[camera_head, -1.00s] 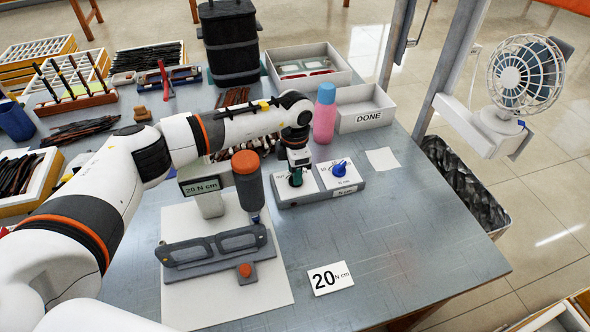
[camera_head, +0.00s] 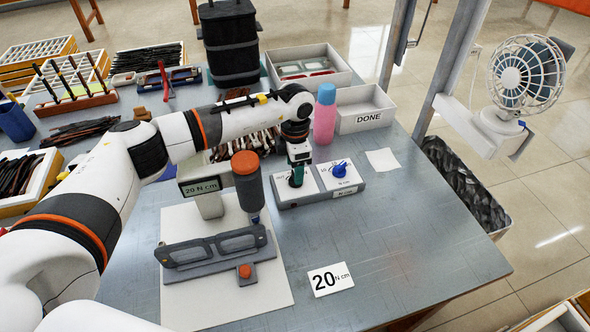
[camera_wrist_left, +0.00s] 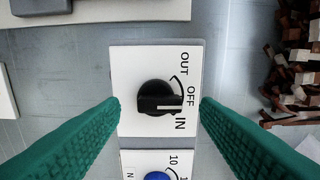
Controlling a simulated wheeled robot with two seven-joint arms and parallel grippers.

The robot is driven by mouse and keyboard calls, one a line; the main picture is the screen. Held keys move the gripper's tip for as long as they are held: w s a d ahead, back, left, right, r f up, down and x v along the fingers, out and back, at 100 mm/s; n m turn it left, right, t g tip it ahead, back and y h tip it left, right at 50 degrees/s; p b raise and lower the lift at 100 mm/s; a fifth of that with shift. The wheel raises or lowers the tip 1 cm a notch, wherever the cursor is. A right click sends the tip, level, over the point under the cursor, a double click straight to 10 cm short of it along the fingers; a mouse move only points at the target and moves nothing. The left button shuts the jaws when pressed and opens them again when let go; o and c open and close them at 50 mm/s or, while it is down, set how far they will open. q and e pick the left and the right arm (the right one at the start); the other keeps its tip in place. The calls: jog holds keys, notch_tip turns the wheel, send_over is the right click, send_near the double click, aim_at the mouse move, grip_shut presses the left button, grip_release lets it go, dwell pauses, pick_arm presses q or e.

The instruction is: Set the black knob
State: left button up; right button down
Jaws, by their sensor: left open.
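The black knob (camera_wrist_left: 160,98) sits on a white plate (camera_wrist_left: 130,70) marked OUT, OFF and IN in the left wrist view. Its white line points right, between OFF and IN. My left gripper (camera_wrist_left: 160,104) is open, with one green finger on each side of the knob and a visible gap to each. In the head view my left gripper (camera_head: 296,179) points down over the left half of the grey control box (camera_head: 318,197) and hides the black knob there. A blue knob (camera_head: 339,170) sits on the box's right half. My right gripper is not in view.
A screwdriver with an orange top (camera_head: 246,163) and a display (camera_head: 200,187) reading 20 N cm stand left of the box. A pink bottle (camera_head: 325,118) stands close behind. A 20 N cm card (camera_head: 330,279) lies on the clear front table.

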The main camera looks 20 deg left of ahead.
pick_arm(q)
notch_tip(320, 180, up, 10)
jog(key=b, duration=0.1)
jog(key=shift+r, duration=0.15)
dwell(0.5)
